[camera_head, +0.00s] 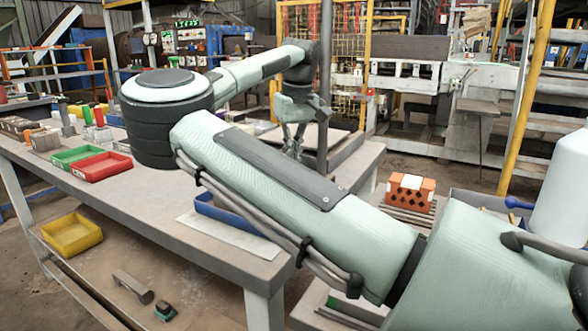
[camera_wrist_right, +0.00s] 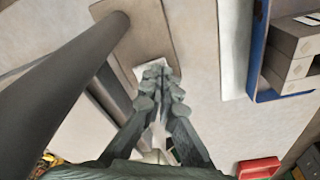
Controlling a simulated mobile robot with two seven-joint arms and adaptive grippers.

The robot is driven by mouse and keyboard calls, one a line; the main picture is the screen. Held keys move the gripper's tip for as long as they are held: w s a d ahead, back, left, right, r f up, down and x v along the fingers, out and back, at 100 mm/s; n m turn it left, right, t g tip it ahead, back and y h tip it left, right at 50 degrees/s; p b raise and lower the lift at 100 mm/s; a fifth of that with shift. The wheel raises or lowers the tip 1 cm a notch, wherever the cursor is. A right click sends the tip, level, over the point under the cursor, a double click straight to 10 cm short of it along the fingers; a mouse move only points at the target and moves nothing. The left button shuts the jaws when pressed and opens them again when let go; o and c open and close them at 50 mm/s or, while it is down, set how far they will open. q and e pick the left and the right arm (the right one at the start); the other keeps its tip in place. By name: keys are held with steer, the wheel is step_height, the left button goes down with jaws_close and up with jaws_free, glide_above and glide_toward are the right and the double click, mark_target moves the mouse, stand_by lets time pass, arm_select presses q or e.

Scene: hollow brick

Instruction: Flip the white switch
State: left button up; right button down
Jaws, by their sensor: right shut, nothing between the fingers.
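A small white piece (camera_wrist_right: 140,70), which looks like the white switch, sits on a brown plate (camera_wrist_right: 148,30) in the right wrist view. My right gripper (camera_wrist_right: 160,72) is shut and empty, with its fingertips over this white piece and covering part of it. I cannot tell whether they touch it. In the head view my right arm reaches across from the right, and its gripper (camera_head: 293,150) points down over the far part of the table (camera_head: 150,205). I cannot make out the switch there. My left gripper is not in view.
A dark pole (camera_head: 325,80) stands close beside the right gripper; it looms at left in the wrist view (camera_wrist_right: 65,85). A blue tray (camera_wrist_right: 256,60) holds grey blocks. Red (camera_head: 101,167) and green (camera_head: 77,156) trays lie on the table. An orange hollow brick (camera_head: 410,193) sits at right.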

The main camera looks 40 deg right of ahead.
steer(key=shift+r+p, duration=1.7)
steer(key=shift+r, duration=1.7)
